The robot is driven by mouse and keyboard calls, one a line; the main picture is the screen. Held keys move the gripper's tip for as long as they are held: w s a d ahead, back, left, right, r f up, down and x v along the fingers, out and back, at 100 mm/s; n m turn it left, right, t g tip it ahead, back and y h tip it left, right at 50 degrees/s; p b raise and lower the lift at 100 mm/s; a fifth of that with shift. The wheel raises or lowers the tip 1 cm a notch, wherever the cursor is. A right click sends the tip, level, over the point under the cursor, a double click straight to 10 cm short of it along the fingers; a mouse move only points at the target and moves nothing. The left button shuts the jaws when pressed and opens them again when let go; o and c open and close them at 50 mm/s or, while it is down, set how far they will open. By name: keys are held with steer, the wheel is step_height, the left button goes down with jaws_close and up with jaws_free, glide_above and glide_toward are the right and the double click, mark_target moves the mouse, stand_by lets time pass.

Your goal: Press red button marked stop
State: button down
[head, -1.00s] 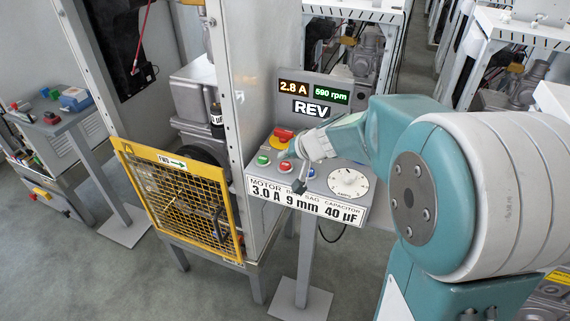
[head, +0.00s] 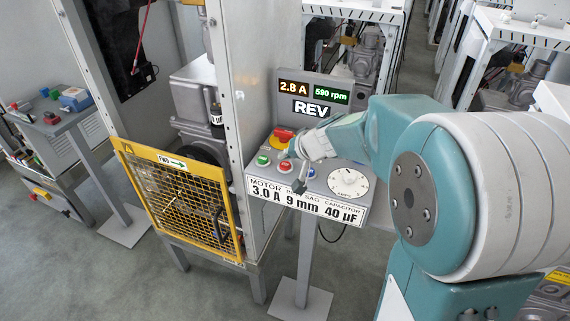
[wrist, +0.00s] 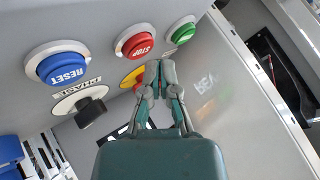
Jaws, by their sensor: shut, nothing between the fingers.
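The red button marked STOP (wrist: 137,42) sits in a white ring on the grey control panel, between the blue RESET button (wrist: 63,67) and a green button (wrist: 181,33) in the wrist view. In the head view the red button (head: 286,167) shows just left of my gripper (head: 300,188). My gripper (wrist: 159,66) is shut and empty. In the wrist view its tips appear just below and right of the STOP button; whether they touch it I cannot tell.
A larger red knob on a yellow base (head: 284,134) stands behind the buttons. A white dial (head: 348,182) is at the panel's right. A black PHASE knob (wrist: 89,111) shows in the wrist view. A yellow mesh guard (head: 180,200) stands left.

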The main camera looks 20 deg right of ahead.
mark_target(286, 165)
steer(key=shift+f, duration=0.1)
steer(key=shift+f, duration=0.25)
steer(key=shift+s+f, duration=0.1)
steer(key=shift+f, duration=0.35)
stand_by(1.0)
steer(key=shift+r, duration=0.9)
steer(key=shift+r, duration=0.1)
steer(key=shift+r, duration=2.4)
